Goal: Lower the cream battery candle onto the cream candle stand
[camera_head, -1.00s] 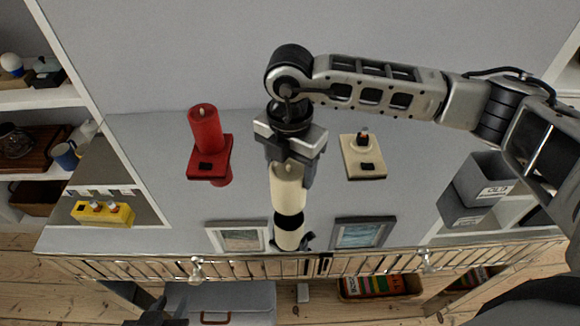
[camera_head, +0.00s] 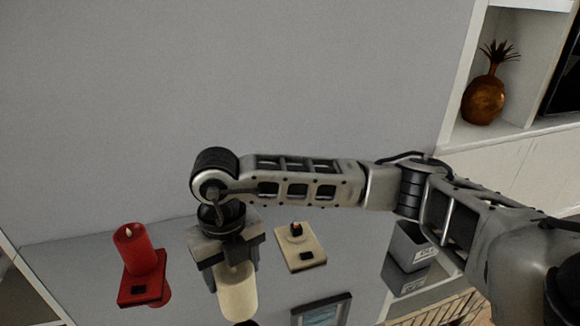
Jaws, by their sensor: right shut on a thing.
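The cream battery candle (camera_head: 238,294) hangs in my right gripper (camera_head: 233,265), which is shut on its upper part. The candle is roughly upright, and its lower end is near the picture's bottom edge. The cream candle stand (camera_head: 301,252) sits on the glossy grey surface to the right of the candle. It is a flat plate with a small raised round holder that has a dark and reddish tip, and a dark square at its front. The candle and the stand are apart. My left gripper is not in view.
A red candle (camera_head: 134,247) stands on a red stand (camera_head: 140,291) to the left. Grey boxes (camera_head: 408,250) are to the right. A picture frame (camera_head: 321,311) shows at the bottom. A bronze pineapple ornament (camera_head: 484,98) sits on a white shelf at upper right.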

